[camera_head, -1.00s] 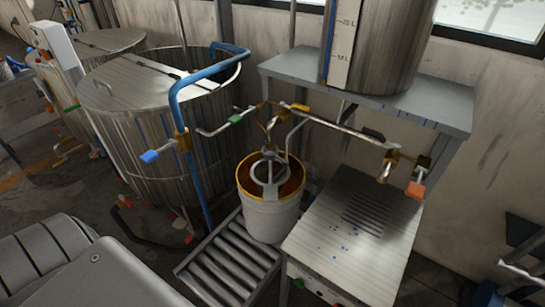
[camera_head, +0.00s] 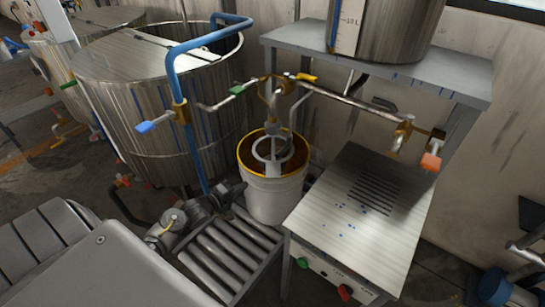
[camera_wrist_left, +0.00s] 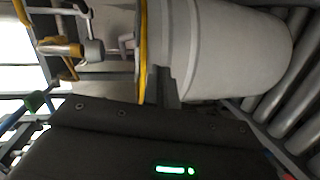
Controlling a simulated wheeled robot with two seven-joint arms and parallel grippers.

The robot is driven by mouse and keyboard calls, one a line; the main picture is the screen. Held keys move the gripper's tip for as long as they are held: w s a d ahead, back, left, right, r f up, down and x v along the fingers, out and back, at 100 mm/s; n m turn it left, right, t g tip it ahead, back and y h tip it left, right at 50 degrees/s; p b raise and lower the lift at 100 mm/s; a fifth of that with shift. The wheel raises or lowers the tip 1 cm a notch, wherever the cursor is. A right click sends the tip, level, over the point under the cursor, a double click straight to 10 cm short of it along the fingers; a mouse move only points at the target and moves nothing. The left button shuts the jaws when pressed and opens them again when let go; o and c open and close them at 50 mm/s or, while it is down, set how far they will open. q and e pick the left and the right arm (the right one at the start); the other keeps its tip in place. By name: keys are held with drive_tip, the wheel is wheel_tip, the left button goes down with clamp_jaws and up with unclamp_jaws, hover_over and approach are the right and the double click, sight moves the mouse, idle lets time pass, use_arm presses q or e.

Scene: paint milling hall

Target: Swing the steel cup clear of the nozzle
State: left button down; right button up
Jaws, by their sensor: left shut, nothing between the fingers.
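A small grey steel cup (camera_head: 268,130) sits directly under the brass nozzle (camera_head: 268,99), above the bucket. In the left wrist view, turned on its side, the cup (camera_wrist_left: 93,52) is close against the brass nozzle (camera_wrist_left: 58,48). A bent thin rod (camera_head: 292,112) runs down beside them. The white bucket (camera_head: 272,200) with a yellow rim stands below, with a grey ring inside it. My left gripper (camera_head: 240,188) is at the bucket's left side, below the cup and apart from it. Its fingers (camera_wrist_left: 162,88) are shut and empty, near the bucket rim. My right gripper is not seen.
A blue pipe (camera_head: 177,75) with a blue-handled valve (camera_head: 145,126) rises left of the bucket, before a steel tank (camera_head: 150,110). A roller conveyor (camera_head: 225,245) lies under the bucket. A metal table (camera_head: 350,215) stands right, below a pipe with a red-handled valve (camera_head: 431,162).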

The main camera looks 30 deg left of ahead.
use_arm(q)
wheel_tip(320, 180, up, 11)
drive_tip(key=w+n+t+h, duration=0.2)
drive_tip(key=shift+a+f+h+b, duration=0.15)
drive_tip(key=shift+a+h+b, duration=0.25)
drive_tip(key=shift+a+b, duration=0.05)
drive_tip(key=w+d, duration=0.2)
drive_tip(key=w, duration=0.1)
drive_tip(key=w+d+p, duration=0.1)
drive_tip(key=w+d, duration=0.1)
drive_tip(key=w, duration=0.1)
drive_tip(key=w+d+r+p, duration=0.1)
drive_tip(key=w+d, duration=0.1)
drive_tip(key=w, duration=0.1)
drive_tip(key=shift+w, duration=0.1)
drive_tip(key=shift+d+r+p, duration=0.15)
drive_tip(key=shift+d+p, duration=0.15)
drive_tip(key=shift+d, duration=0.2)
